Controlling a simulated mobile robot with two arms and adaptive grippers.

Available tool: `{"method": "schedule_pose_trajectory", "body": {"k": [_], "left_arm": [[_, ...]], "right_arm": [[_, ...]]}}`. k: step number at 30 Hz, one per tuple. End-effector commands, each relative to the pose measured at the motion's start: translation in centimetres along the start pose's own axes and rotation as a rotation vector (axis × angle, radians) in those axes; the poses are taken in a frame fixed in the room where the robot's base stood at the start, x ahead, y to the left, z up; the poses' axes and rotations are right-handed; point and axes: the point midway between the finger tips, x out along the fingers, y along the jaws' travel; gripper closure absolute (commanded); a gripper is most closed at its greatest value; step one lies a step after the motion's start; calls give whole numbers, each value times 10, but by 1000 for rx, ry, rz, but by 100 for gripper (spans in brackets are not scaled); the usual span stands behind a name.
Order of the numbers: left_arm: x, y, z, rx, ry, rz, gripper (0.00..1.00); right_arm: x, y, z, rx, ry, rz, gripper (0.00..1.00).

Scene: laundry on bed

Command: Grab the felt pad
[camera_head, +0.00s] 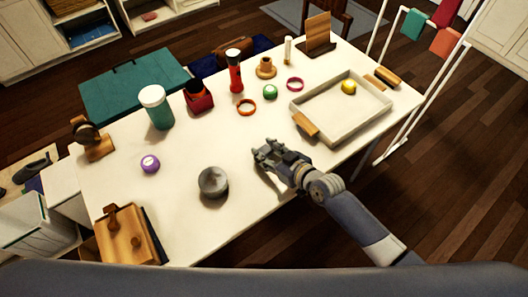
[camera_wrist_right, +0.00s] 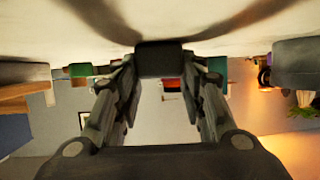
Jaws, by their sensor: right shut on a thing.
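My right gripper (camera_head: 262,158) is low over the white table, right of the grey round tin. In the right wrist view a small dark grey block (camera_wrist_right: 160,58), which looks like the felt pad, sits between the fingertips against the pale table surface. The right gripper is shut on it. In the head view the fingers mostly hide the pad. My left gripper is not in view.
The grey tin (camera_head: 213,182) stands left of the gripper. A shallow tray (camera_head: 340,138) with a yellow ball (camera_head: 348,87) lies to the right. The table around the gripper is clear.

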Motion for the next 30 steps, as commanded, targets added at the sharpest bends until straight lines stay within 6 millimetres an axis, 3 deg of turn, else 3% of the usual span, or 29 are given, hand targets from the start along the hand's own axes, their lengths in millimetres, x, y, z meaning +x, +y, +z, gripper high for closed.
{"method": "schedule_pose_trajectory", "body": {"k": [8,16,30], "left_arm": [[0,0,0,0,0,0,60],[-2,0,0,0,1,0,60],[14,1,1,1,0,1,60]], "right_arm": [[-2,0,-5,0,0,-1,75],[-14,0,-34,-1,5,0,75],[-126,0,6,-3,-6,-1,75]]}}
